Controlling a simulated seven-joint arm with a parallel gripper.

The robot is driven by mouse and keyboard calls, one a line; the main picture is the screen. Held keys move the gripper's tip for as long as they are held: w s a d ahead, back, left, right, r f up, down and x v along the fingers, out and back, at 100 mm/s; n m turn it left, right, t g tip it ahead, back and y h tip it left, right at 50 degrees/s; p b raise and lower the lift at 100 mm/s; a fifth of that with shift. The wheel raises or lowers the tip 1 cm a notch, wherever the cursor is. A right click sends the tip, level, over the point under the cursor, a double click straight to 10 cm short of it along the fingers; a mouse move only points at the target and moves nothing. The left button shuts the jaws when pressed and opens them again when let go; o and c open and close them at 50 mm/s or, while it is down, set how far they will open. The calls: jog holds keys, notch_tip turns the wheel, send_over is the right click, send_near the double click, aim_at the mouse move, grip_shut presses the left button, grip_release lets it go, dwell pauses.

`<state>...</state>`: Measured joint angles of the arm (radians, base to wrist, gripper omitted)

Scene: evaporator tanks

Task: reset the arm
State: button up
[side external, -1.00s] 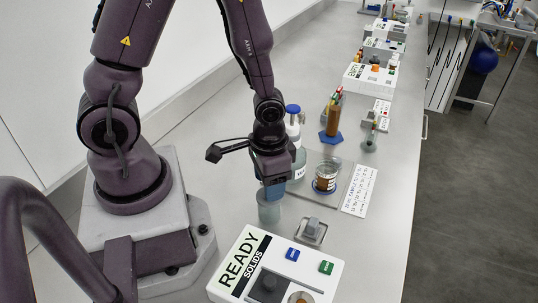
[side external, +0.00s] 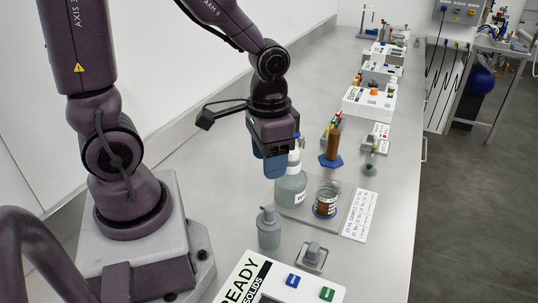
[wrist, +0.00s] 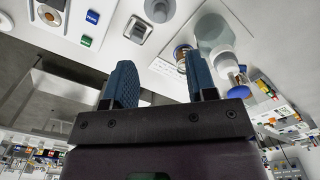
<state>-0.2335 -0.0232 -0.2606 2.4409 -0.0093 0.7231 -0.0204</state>
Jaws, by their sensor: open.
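My gripper (side external: 271,165) hangs in the air over the bench in the side external view, its blue fingers pointing down. In the wrist view its two ribbed blue fingers (wrist: 162,85) stand wide apart with nothing between them. A small grey capped vessel (side external: 269,230) stands upright on the bench below the fingers, apart from them. A white-labelled bottle (side external: 291,188) stands just behind the gripper, partly hidden by it. My arm is bent above the bench.
A glass jar with brown contents (side external: 326,200) stands on a tray right of the bottle. A white READY SOLIDS box (side external: 270,280) and a grey knob plate (side external: 312,256) are in front. A brown cylinder (side external: 333,143) stands farther back. Space above the bench is clear.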

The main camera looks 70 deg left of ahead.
jog(key=s+r+t, duration=0.4)
jog(key=r+t, duration=0.1)
jog(key=r, duration=0.8)
jog(key=shift+s+a+r+t, duration=0.2)
jog(key=shift+a+r+t, duration=0.1)
jog(key=shift+a+r, duration=0.1)
jog(key=shift+d, duration=0.1)
jog(key=shift+c, duration=0.4)
dwell(0.6)
